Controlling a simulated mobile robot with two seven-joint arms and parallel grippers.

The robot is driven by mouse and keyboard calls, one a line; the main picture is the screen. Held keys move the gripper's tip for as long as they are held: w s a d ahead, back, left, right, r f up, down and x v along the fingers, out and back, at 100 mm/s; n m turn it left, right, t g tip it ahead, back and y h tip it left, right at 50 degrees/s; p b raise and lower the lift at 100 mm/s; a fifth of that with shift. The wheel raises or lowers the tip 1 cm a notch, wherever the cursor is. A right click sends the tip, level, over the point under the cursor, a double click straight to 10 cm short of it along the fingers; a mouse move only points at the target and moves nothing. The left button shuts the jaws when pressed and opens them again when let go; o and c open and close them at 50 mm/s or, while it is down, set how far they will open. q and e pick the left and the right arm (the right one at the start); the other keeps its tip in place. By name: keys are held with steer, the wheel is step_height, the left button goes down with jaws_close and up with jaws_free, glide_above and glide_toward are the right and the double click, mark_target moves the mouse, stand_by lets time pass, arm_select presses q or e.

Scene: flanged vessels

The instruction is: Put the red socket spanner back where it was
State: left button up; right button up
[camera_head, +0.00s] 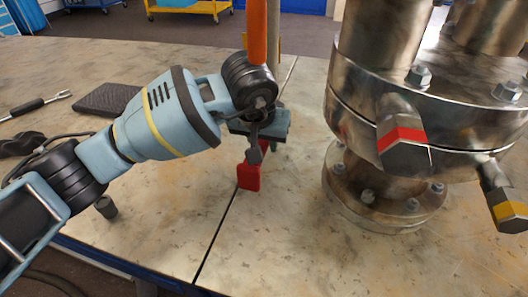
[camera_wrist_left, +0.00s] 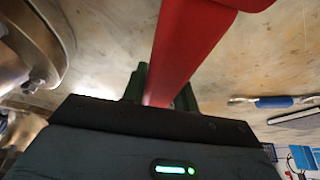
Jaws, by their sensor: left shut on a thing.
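The red socket spanner (camera_head: 249,176) shows below my left gripper (camera_head: 262,138) in the head view, as a short red piece; the gripper hides the part above it. In the left wrist view the red spanner (camera_wrist_left: 190,45) runs as a thick bar between the dark fingers of my left gripper (camera_wrist_left: 161,88), which is shut on it. Whether its lower end touches the table is unclear. My right gripper is not in view.
A metal flanged vessel (camera_head: 350,185) stands on the table to the right, with a red-banded hex piece (camera_head: 402,135) and a yellow-banded one (camera_head: 508,211) sticking out. An orange upright bar (camera_head: 256,32) rises behind my wrist. A dark pad (camera_head: 106,99) and a spanner (camera_head: 40,104) lie left.

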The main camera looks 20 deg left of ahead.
arm_select(q)
steer(key=shift+w+r, duration=0.1)
steer(key=shift+r, duration=0.05)
steer(key=shift+w, duration=0.35)
step_height(320, 180, down, 4)
steer(key=shift+a+r+b, duration=0.1)
steer(key=shift+b, duration=0.75)
steer(key=shift+r, duration=0.1)
steer(key=o, duration=0.8)
steer(key=shift+f, duration=0.2)
steer(key=shift+o, duration=1.4)
